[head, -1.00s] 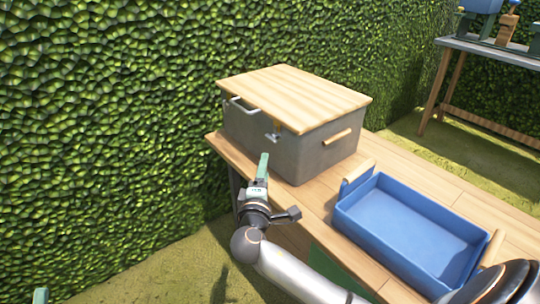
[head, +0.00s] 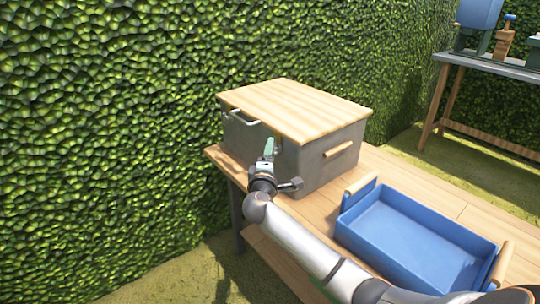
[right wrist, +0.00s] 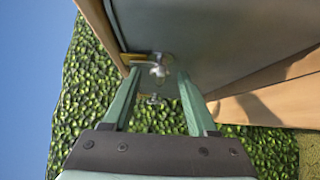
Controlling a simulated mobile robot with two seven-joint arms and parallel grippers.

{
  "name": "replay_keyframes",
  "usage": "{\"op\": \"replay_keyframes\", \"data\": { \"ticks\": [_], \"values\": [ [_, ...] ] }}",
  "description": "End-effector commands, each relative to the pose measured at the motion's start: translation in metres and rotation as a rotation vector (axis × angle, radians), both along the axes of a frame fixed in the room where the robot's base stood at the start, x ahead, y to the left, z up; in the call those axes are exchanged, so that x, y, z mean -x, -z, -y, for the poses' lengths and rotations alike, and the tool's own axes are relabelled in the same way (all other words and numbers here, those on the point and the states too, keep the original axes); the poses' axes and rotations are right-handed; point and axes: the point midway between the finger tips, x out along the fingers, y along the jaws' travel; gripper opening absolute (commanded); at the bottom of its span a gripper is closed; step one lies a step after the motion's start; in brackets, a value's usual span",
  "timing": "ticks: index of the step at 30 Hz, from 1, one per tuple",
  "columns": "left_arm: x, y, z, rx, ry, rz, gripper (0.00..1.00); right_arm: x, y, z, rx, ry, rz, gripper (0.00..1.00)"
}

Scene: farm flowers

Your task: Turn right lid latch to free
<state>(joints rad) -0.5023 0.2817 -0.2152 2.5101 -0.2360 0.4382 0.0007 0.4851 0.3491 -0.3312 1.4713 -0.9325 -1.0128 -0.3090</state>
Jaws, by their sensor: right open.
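The grey box (head: 310,165) stands on the wooden table with its wooden lid (head: 295,108) closed. My right gripper (head: 268,148) is in front of the box's front face and hides the right latch in the head view. In the right wrist view my right gripper (right wrist: 160,76) is open, its green fingertips on either side of the right latch (right wrist: 158,69), a small metal piece by a brass plate. Whether the fingers touch it is not clear. My left gripper is not in view.
A blue tray (head: 420,235) sits on the table (head: 440,192) to the right. A hedge (head: 110,130) rises close behind and to the left.

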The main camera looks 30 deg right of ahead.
Motion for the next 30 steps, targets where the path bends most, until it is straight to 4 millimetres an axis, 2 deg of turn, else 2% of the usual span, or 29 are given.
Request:
{"op": "replay_keyframes", "data": {
  "ticks": [5, 20, 30],
  "values": [
    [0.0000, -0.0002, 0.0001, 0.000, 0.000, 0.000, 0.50, 0.0001, -0.0002, -0.0001, 0.000, 0.000, 0.000, 0.56],
    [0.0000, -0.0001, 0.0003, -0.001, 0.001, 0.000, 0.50, 0.0003, 0.0000, -0.0005, 0.000, 0.000, 0.000, 0.00],
    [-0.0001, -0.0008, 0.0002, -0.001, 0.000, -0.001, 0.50, 0.0002, -0.0003, -0.0007, 0.000, -0.001, -0.001, 0.00]
  ]
}}
